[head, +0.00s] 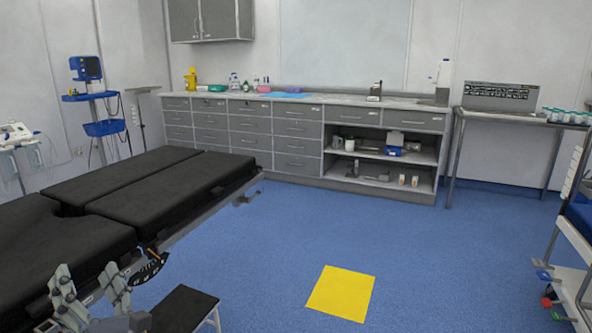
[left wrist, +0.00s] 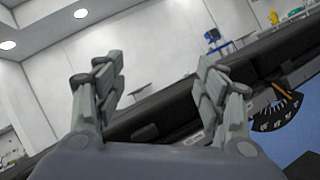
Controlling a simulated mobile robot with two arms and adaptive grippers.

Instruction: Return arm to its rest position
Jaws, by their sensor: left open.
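My left gripper (head: 90,287) is at the lower left of the head view, near the side of the black-padded operating table (head: 150,205). In the left wrist view its two grey fingers (left wrist: 155,95) stand wide apart with nothing between them. The dark edge of the operating table shows behind the fingers. A black dial-like part with white marks (left wrist: 275,112) is on the table's side, to the right of the fingers. It also shows in the head view (head: 145,268). My right gripper is not in view.
A black-topped stool (head: 183,307) stands close to the right of my left gripper. A yellow square (head: 341,293) lies on the open blue floor. Grey cabinets (head: 250,128) line the back wall. A white cart (head: 572,270) stands at the right edge.

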